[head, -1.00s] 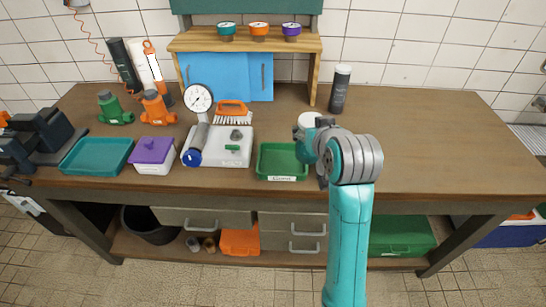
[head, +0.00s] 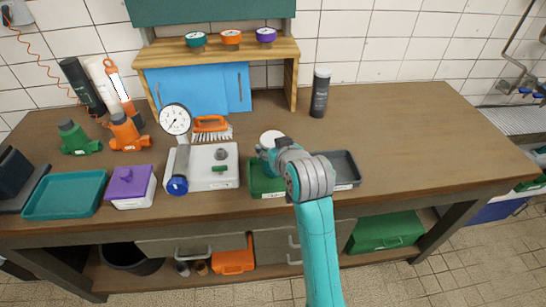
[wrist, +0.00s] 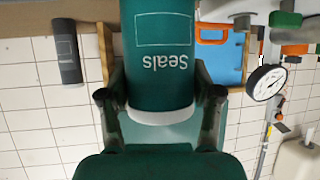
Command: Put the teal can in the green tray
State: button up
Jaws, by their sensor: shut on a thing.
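The teal can, labelled "Seals" (wrist: 160,58), is between the fingers of my gripper (wrist: 160,105) in the wrist view. That view is upside down, so the can is about upright with its white lid up. In the head view the round white lid (head: 271,137) shows just behind my gripper (head: 268,150); the can's body is mostly hidden. The green tray (head: 257,184) is at the bench's front edge, its right part covered by my arm. The can appears over or behind the tray's back side; its height above the bench is unclear.
A grey tray (head: 345,168) is right of my arm. A white case (head: 213,178) with a blue-ended gauge tool is left of the green tray. A black canister (head: 320,93) stands behind. The bench's right side is clear.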

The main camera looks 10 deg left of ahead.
jog(key=shift+f, duration=1.7)
jog(key=o, duration=1.4)
jog(key=shift+f, duration=0.15)
jog(key=v, duration=1.2)
jog(key=shift+d, duration=0.1)
jog(key=shift+s, duration=0.1)
